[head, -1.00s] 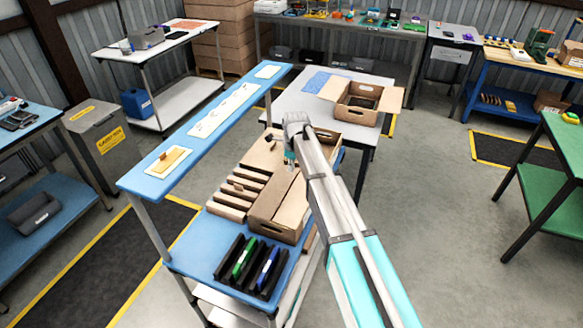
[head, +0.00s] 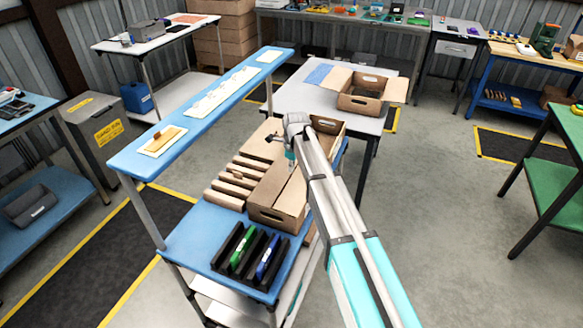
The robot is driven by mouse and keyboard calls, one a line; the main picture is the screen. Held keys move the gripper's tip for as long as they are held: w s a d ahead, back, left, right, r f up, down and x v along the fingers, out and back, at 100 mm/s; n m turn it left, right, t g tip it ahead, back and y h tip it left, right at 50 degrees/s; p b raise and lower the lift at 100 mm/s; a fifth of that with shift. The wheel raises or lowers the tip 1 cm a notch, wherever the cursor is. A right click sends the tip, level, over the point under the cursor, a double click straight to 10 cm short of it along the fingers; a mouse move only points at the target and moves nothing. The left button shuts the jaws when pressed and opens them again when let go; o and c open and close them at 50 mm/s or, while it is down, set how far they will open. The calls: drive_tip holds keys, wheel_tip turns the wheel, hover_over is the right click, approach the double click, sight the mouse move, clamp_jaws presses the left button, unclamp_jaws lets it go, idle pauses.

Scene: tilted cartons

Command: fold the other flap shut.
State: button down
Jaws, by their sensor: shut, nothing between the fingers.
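A brown carton (head: 277,214) with a hand hole in its near end stands on the blue workbench (head: 196,245). Tan flap board (head: 280,183) covers the near part of its top. At its far end, beyond my arm, part of the inside wall (head: 329,125) shows. A flat tan panel (head: 262,143) reaches out left of the carton's far part; I cannot tell whether it is a flap or a loose sheet. My gripper (head: 290,166) is shut and empty, pointing down over the carton's top. Contact is too small to tell.
Several brown bars (head: 234,184) lie left of the carton. A black rack (head: 249,253) with green and blue items stands in front. A raised blue shelf (head: 205,106) runs along the left. Another open carton (head: 362,99) stands on the grey table behind.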

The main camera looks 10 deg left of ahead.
sight(290, 181)
drive_tip(key=shift+a+f+b, duration=0.15)
drive_tip(key=shift+f+b, duration=1.65)
drive_tip(key=shift+f, duration=0.25)
drive_tip(key=shift+f, duration=0.1)
drive_tip(key=shift+a+f+b, duration=0.1)
drive_tip(key=shift+f+b, duration=0.4)
drive_tip(key=shift+b, duration=0.05)
drive_tip(key=shift+f, duration=0.15)
drive_tip(key=shift+s+b, duration=0.3)
drive_tip(key=shift+b, duration=0.1)
drive_tip(key=shift+r, duration=0.2)
drive_tip(key=shift+w+r+p, duration=0.3)
drive_tip(key=shift+r+p, duration=0.1)
drive_tip(key=shift+p, duration=0.45)
drive_tip(key=shift+r, duration=0.1)
